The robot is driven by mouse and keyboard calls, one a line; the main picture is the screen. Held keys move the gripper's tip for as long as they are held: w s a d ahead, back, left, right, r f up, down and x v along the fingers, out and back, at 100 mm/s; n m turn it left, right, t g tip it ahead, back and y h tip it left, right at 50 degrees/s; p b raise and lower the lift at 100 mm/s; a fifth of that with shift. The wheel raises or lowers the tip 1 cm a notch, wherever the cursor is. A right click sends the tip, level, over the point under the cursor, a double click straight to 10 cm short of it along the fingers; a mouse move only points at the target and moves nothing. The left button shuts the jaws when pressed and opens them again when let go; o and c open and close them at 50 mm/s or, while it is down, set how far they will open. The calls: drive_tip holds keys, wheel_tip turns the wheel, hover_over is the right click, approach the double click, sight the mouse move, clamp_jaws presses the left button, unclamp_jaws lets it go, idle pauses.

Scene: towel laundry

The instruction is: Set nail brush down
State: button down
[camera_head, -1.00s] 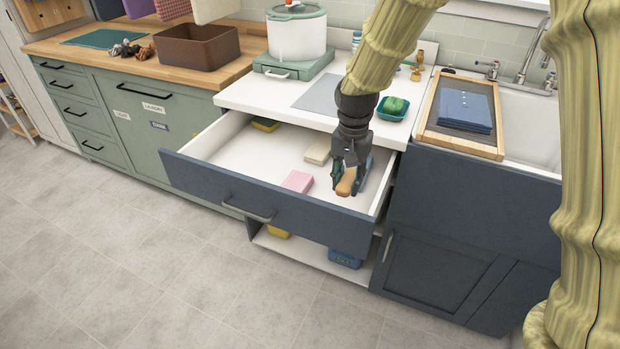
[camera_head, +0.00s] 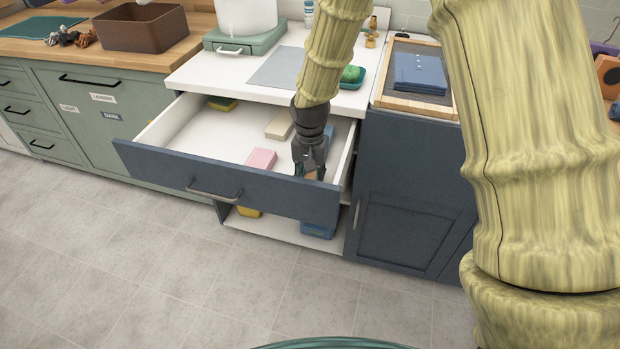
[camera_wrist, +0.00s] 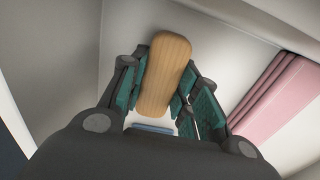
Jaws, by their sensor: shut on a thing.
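The nail brush shows its wooden back (camera_wrist: 165,75) in the wrist view, between the teal pads of my gripper (camera_wrist: 160,88). My gripper is shut on it. In the head view my gripper (camera_head: 309,170) reaches down into the front right part of the open drawer (camera_head: 205,138). Only a small brown bit of the brush shows there, and its bristles are hidden. I cannot tell whether the brush touches the drawer floor.
A yellow-green sponge (camera_head: 222,104) lies at the back left. A blue item (camera_head: 328,137) is close behind my gripper. The drawer's left floor is clear.

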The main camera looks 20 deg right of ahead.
drive_tip(key=c, duration=1.1)
unclamp_jaws()
wheel_tip(320, 180, up, 12)
drive_tip(key=shift+r, duration=0.1)
